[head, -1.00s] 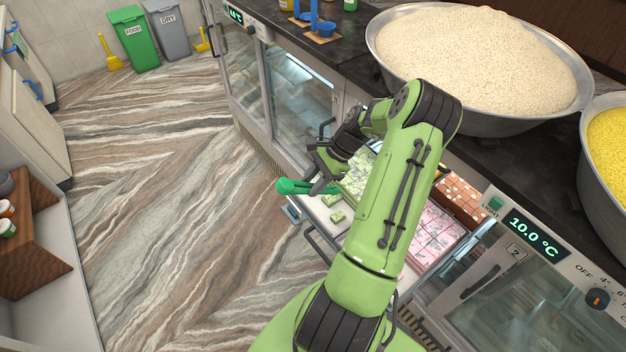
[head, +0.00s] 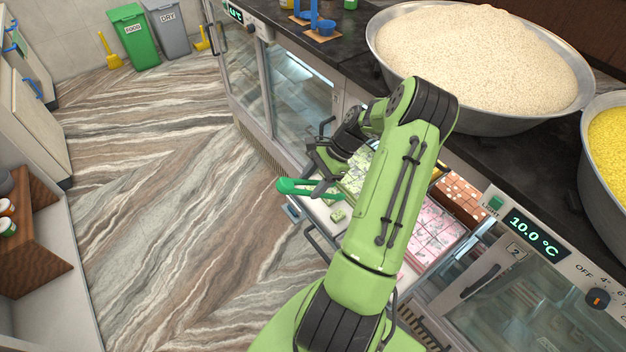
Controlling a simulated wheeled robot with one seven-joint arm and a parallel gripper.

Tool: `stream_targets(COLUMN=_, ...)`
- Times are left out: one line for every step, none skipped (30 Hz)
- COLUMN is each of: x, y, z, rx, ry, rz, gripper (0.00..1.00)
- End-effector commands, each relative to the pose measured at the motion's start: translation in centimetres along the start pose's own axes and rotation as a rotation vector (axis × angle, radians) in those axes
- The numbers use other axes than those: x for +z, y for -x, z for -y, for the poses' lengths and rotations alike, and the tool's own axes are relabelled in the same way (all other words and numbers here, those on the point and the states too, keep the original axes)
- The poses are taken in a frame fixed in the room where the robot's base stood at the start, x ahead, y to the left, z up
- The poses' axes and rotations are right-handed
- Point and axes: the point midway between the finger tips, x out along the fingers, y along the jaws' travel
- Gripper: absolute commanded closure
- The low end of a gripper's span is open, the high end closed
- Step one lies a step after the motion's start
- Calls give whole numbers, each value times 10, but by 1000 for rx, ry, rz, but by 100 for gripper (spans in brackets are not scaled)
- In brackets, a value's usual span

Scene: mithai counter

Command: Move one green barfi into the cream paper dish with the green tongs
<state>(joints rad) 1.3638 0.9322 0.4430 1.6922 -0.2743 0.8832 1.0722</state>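The green tongs (head: 293,187) stick out to the left of my gripper (head: 320,183), over the open drawer. My gripper's dark fingers are closed around them, seen small and from the side. Green barfi (head: 357,168) fill a tray in the drawer, partly behind my arm. I do not see the cream paper dish; my arm hides part of the drawer.
Pink barfi (head: 434,232) and orange-brown sweets (head: 461,196) lie right of my arm. The drawer handle (head: 318,245) juts toward the floor. A large basin (head: 480,122) stands on the dark counter. The floor to the left is clear.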

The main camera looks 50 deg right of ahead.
Motion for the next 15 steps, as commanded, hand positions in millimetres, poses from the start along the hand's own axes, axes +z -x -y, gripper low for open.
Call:
stream_targets(x=0, y=-1, z=-2, rx=6, ry=-17, rz=-4, gripper=49)
stream_targets(x=1, y=-1, z=-3, rx=8, ry=-30, rz=-4, gripper=49)
stream_targets(x=1, y=-2, z=-4, rx=9, ry=-46, rz=-4, gripper=49)
stream_targets(x=1, y=-2, z=-5, rx=10, ry=-59, rz=-4, gripper=49)
stream_targets(x=1, y=-2, z=-6, rx=10, ry=-68, rz=-4, gripper=49)
stream_targets(x=1, y=-2, z=-7, rx=10, ry=-77, rz=-3, gripper=49)
stream_targets(x=1, y=-2, z=-7, rx=9, ry=-83, rz=-3, gripper=49)
stream_targets(x=1, y=-2, z=-7, rx=8, ry=-87, rz=-3, gripper=49)
stream_targets(x=1, y=-2, z=-7, rx=8, ry=-88, rz=-2, gripper=49)
stream_targets(x=1, y=-2, z=-7, rx=8, ry=-88, rz=-2, gripper=49)
stream_targets(x=1, y=-2, z=-7, rx=8, ry=-88, rz=-2, gripper=49)
stream_targets(x=1, y=-2, z=-7, rx=8, ry=-88, rz=-2, gripper=49)
stream_targets(x=1, y=-2, z=-7, rx=8, ry=-88, rz=-2, gripper=49)
stream_targets(x=1, y=-2, z=-7, rx=8, ry=-88, rz=-2, gripper=49)
stream_targets(x=0, y=-2, z=-7, rx=8, ry=-88, rz=-2, gripper=49)
